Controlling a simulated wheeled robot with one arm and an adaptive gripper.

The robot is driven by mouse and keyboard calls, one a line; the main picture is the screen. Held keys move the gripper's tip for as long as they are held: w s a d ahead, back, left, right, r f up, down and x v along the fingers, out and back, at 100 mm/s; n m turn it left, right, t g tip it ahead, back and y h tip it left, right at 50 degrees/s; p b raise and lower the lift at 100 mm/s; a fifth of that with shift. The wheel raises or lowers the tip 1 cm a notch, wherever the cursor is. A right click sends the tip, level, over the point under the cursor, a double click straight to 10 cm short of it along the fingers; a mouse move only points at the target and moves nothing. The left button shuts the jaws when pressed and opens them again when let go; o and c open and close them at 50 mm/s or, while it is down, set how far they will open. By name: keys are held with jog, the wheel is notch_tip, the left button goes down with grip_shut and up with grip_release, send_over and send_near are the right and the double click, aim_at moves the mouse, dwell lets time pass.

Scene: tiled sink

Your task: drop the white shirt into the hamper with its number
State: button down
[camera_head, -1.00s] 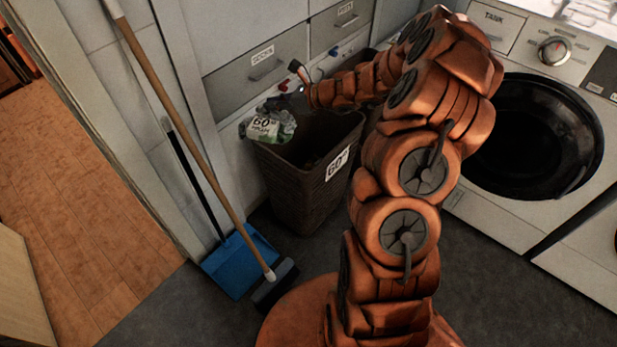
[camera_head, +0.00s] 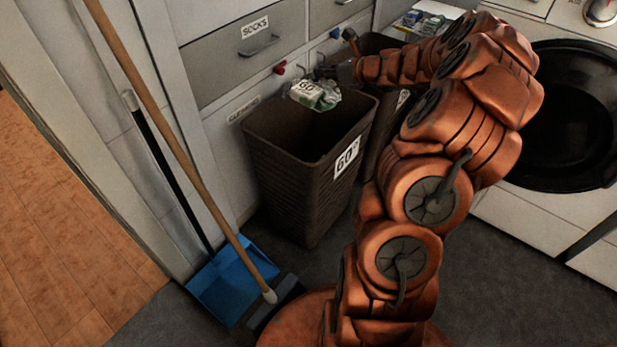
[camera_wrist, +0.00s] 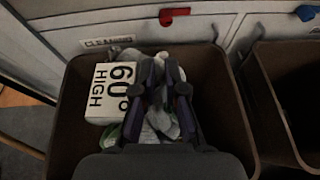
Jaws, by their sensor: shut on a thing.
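The white shirt (camera_head: 316,95) is a crumpled white, grey and green bundle with a tag reading 60° HIGH (camera_wrist: 110,93). My gripper (camera_head: 318,78) is shut on it, and the shirt hangs from the fingers. The gripper also shows in the wrist view (camera_wrist: 162,100), with the cloth bunched around its fingers. The dark brown hamper marked 60° (camera_head: 295,183) stands beneath. The shirt is above its opening, near the back rim in the head view. In the wrist view the hamper's rim (camera_wrist: 240,115) surrounds the shirt. The hamper's bottom is hidden.
A second dark hamper (camera_head: 388,122) stands to the right, partly behind my arm. Grey drawers (camera_head: 240,60), one labelled SOCKS, are behind. A broom (camera_head: 180,140) and blue dustpan (camera_head: 228,280) stand left.

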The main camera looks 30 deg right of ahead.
jog(key=shift+d+f+b, duration=0.35)
jog(key=shift+d+b, duration=0.1)
jog(key=shift+d, duration=0.2)
notch_tip(320, 180, down, 6)
jog(key=b, duration=0.7)
jog(key=shift+r, duration=0.15)
jog(key=c, duration=1.2)
grip_release()
jog(key=shift+o, duration=0.2)
jog(key=v, duration=1.2)
jog(key=shift+a, duration=0.1)
